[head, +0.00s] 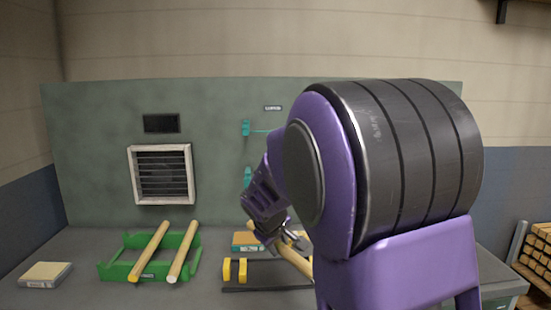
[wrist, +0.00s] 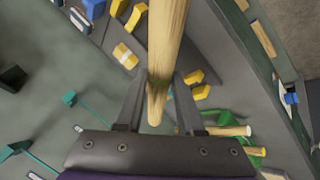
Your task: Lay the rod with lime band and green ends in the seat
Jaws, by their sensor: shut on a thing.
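My gripper (head: 287,243) is shut on a pale wooden rod (wrist: 167,40), which passes between both fingers in the wrist view. The rod's near end shows just below the fingertips and its far end runs out of the picture. In the head view the rod (head: 294,262) slants above the bench, partly hidden by my arm. Yellow blocks (head: 243,269) stand on a dark base (head: 262,289), which looks like the seat. They show on both sides of the rod in the wrist view (wrist: 195,77).
A green rack (head: 119,270) at left holds two wooden rods (head: 150,250). A small tan box (head: 45,275) lies at far left and an orange and teal box (head: 247,241) behind the base. A panel with a vent (head: 163,175) and teal fittings stands behind the bench.

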